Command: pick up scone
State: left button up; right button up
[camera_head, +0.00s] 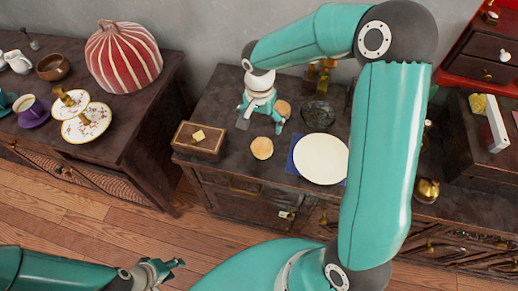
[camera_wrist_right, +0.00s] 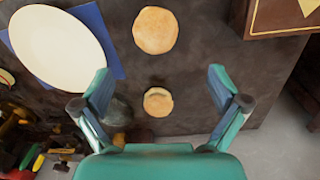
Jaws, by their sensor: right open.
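Two round, golden-brown scones lie on the dark cabinet top. The front scone (camera_head: 262,148) is near the cabinet's front edge and shows at the top of the right wrist view (camera_wrist_right: 155,30). The rear scone (camera_head: 283,108) is partly behind my right gripper (camera_head: 262,119); in the right wrist view this scone (camera_wrist_right: 157,101) appears between the spread fingers. My right gripper is open and empty above the cabinet, pointing down. My left gripper (camera_head: 160,272) is low at the bottom left, over the floor, away from both scones; its jaw opening is unclear.
A white plate (camera_head: 321,159) on a blue cloth (camera_head: 293,165) lies right of the scones. A wooden box (camera_head: 199,141) stands left. A dark bowl (camera_head: 318,113) and brass items (camera_head: 320,75) are behind. A side cabinet with a striped pumpkin-like pot (camera_head: 123,55) stands further left.

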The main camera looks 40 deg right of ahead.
aim_at(263, 143)
notch_tip(263, 143, down, 5)
jog(key=shift+s, duration=0.1)
jog(key=f, duration=0.2)
jog(key=s+f, duration=0.1)
jog(key=f, duration=0.1)
jog(key=shift+f+p, duration=0.2)
jog(key=shift+p, duration=0.15)
jog(key=shift+f, duration=0.45)
jog(key=c, duration=1.2)
jog(key=shift+c, duration=0.3)
jog(key=shift+w+r, duration=0.1)
jog(key=shift+r, duration=0.05)
